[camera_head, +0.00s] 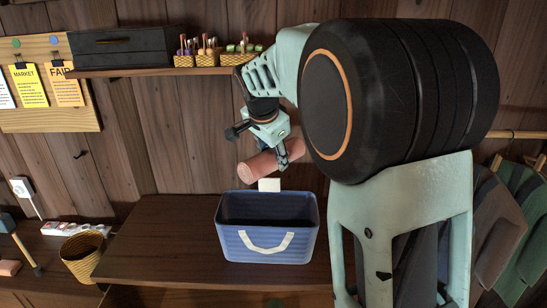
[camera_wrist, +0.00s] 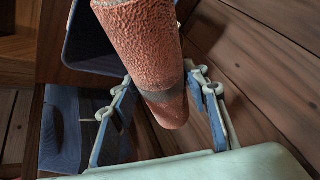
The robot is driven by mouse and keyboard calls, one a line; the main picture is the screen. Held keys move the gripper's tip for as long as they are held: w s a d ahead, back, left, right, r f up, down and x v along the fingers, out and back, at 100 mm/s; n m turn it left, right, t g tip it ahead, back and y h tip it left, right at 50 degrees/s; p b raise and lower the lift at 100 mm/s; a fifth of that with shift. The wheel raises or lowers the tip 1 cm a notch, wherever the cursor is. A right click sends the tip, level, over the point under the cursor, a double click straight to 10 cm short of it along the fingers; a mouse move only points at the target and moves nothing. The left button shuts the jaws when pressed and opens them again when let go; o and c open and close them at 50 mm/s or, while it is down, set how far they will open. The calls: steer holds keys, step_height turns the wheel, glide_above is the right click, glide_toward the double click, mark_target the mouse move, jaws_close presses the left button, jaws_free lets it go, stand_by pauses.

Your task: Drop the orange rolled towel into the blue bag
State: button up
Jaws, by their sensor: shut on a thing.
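The orange rolled towel (camera_head: 260,167) is a short salmon-orange roll, tilted a little, held in the air above the blue bag. My gripper (camera_head: 281,158) is shut on it near its right end. In the wrist view the towel (camera_wrist: 143,40) lies between the two fingers of my gripper (camera_wrist: 166,100), with a darker band around it. The blue bag (camera_head: 268,243) stands open on the wooden shelf below, with a white handle on its front. Its white back handle sticks up just under the towel. The inside of the bag looks empty where it shows. Part of the bag (camera_wrist: 90,50) shows behind the towel in the wrist view.
The bag stands on a dark wooden shelf (camera_head: 160,230). A wicker basket (camera_head: 84,258) is at the lower left. A wall shelf above holds a dark box (camera_head: 122,48) and small baskets (camera_head: 207,60). Clothes (camera_head: 500,215) hang at the right.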

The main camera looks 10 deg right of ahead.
steer(key=shift+f+b, duration=1.7)
steer(key=shift+f, duration=1.2)
steer(key=o, duration=1.3)
steer(key=shift+s+r, duration=0.1)
steer(key=v, duration=1.2)
